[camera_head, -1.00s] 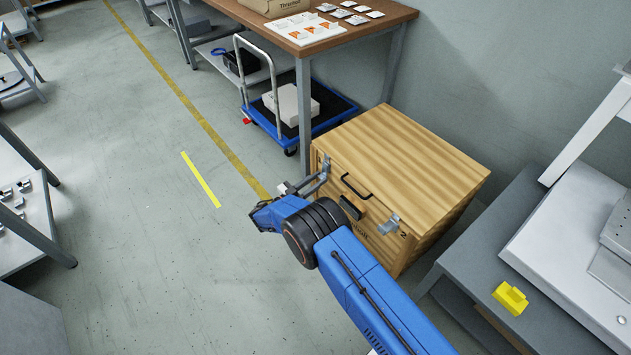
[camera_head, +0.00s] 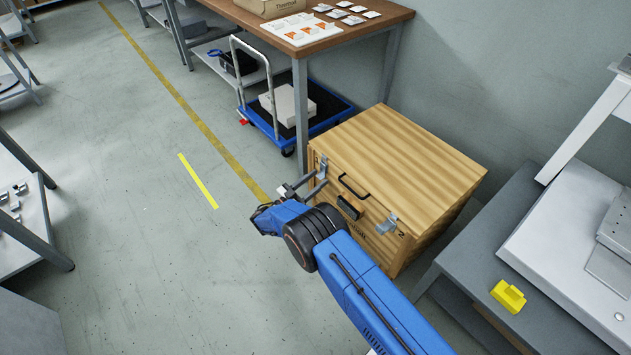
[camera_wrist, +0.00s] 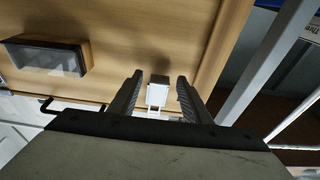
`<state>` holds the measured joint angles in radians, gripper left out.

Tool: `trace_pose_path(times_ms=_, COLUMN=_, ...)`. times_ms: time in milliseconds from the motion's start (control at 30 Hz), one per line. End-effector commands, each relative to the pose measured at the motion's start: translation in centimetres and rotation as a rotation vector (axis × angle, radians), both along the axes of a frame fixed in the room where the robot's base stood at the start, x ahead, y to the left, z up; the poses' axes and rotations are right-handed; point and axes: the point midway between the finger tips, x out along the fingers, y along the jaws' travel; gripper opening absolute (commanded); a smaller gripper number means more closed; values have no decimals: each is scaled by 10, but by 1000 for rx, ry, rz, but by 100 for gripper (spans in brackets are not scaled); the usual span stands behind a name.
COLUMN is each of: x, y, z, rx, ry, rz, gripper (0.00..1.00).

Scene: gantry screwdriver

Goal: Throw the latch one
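A wooden crate (camera_head: 410,150) has two metal latches on its front face. The left latch (camera_head: 322,166) also shows in the wrist view (camera_wrist: 157,92), a pale metal piece on the wood. The right latch (camera_head: 388,224) sits by a mark that looks like a "2". My gripper (camera_head: 315,182) is close in front of the left latch. In the wrist view my gripper (camera_wrist: 159,92) is open, one finger to each side of the latch, with gaps showing. I cannot tell how deep the fingers reach.
A black handle (camera_head: 354,187) and a dark block (camera_head: 349,207) stick out between the latches. A table (camera_head: 330,38) and a blue trolley (camera_head: 325,121) stand behind the crate. A grey bench (camera_head: 480,245) is at the right.

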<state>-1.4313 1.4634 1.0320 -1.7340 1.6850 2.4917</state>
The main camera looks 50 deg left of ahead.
Motion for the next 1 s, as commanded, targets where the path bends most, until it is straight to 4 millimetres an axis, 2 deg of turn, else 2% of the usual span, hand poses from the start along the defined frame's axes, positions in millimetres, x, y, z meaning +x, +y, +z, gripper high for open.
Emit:
trace_pose_path(times_ms=167, x=-2, y=0, z=0, rx=0, ry=0, rz=0, gripper=44)
trace_pose_path(times_ms=333, x=-18, y=2, z=-4, rx=0, ry=0, rz=2, gripper=44)
trace_pose_path(times_ms=1000, x=-143, y=12, z=-28, rx=0, ry=0, rz=2, gripper=44)
